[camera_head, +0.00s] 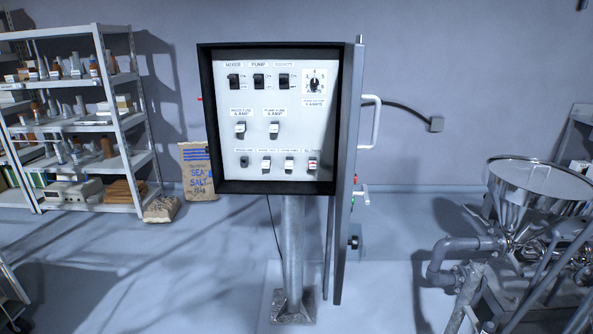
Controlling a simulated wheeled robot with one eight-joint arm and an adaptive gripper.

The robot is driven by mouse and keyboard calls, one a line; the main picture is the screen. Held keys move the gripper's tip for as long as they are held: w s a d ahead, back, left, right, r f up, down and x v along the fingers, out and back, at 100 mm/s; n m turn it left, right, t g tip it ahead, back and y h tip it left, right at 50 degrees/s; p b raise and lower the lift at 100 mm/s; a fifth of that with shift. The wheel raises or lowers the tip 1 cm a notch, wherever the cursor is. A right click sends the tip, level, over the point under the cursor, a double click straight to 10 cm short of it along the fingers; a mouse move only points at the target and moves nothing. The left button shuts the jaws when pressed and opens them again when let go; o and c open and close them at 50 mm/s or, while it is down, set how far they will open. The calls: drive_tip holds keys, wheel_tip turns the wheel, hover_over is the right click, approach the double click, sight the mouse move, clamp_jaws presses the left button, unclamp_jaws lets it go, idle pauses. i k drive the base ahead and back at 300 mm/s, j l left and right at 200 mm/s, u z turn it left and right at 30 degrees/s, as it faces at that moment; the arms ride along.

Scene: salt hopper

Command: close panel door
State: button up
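The control panel (258,118) stands upright in the middle of the view. It is a black-framed box with a white face carrying several switches, fuses and a dial. The panel door (343,180) is open. It is hinged at the right side of the box and seen almost edge-on, reaching well below the box. A white handle (375,122) sticks out to the right from the door. My gripper is not in view.
The box stands on a grey post (292,250) with a floor base. A metal hopper machine (530,190) with pipes stands at the right. Shelves (75,120) and a salt sack (196,170) are at the left. The floor in front of the post is clear.

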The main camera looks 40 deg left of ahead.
sight(352, 96)
drive_tip(key=i+l+u, duration=0.1)
drive_tip(key=l+u, duration=0.15)
drive_tip(key=u, duration=0.2)
drive_tip(key=l+u, duration=0.25)
drive_tip(key=u, duration=0.15)
drive_tip(key=l+u, duration=0.25)
drive_tip(key=u, duration=0.2)
drive_tip(key=l+u, duration=0.4)
drive_tip(key=i+z, duration=0.15)
drive_tip(key=i, duration=0.45)
